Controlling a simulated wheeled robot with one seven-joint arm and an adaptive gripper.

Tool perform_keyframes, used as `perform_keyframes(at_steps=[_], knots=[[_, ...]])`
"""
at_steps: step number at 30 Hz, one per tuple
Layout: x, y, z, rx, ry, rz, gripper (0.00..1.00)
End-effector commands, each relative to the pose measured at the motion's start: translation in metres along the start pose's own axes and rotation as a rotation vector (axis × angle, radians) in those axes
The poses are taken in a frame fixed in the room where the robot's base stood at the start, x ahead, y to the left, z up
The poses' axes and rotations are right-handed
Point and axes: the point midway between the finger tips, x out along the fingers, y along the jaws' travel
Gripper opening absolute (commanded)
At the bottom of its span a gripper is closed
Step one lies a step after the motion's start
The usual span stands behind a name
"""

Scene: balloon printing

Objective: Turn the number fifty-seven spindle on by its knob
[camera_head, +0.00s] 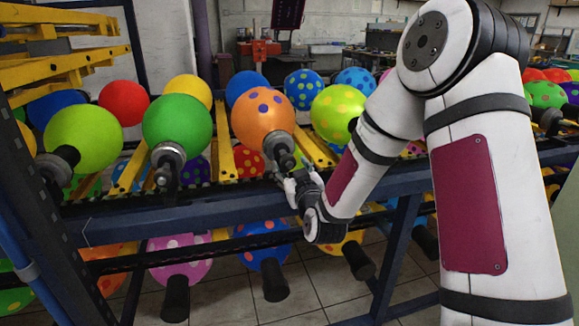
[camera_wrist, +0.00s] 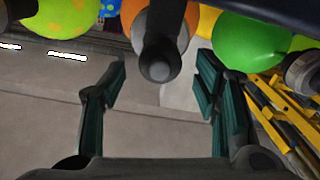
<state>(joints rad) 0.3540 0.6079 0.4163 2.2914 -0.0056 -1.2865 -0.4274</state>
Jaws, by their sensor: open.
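Several spindles stick out from a rack, each with a balloon behind it. No number is readable, so I cannot tell which is fifty-seven. The spindle nearest my gripper (camera_head: 291,182) has a dark shaft (camera_head: 279,146) in front of an orange balloon with purple dots (camera_head: 262,113). In the wrist view its round grey-tipped knob (camera_wrist: 159,71) points at me, with the orange balloon (camera_wrist: 141,24) behind it. My gripper (camera_wrist: 162,68) is open, with a finger on each side of the knob in that view. I see no contact. The gripper partly hides the shaft's end in the head view.
A green balloon (camera_head: 177,125) on its spindle is left of the orange one; a yellow-green dotted balloon (camera_head: 337,112) is to its right. A blue rail (camera_head: 140,229) runs below the spindles. Lower-row spindles and balloons, such as a pink one (camera_head: 180,259), hang beneath.

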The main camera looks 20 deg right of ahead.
Motion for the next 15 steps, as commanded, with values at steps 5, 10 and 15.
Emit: perform_keyframes(at_steps=[5, 10, 15], knots=[[0.016, 0.000, 0.001, 0.001, 0.000, 0.000, 0.56], [0.020, -0.001, 0.000, 0.000, -0.001, -0.001, 0.56], [0.020, 0.000, 0.000, 0.000, -0.001, -0.001, 0.56]])
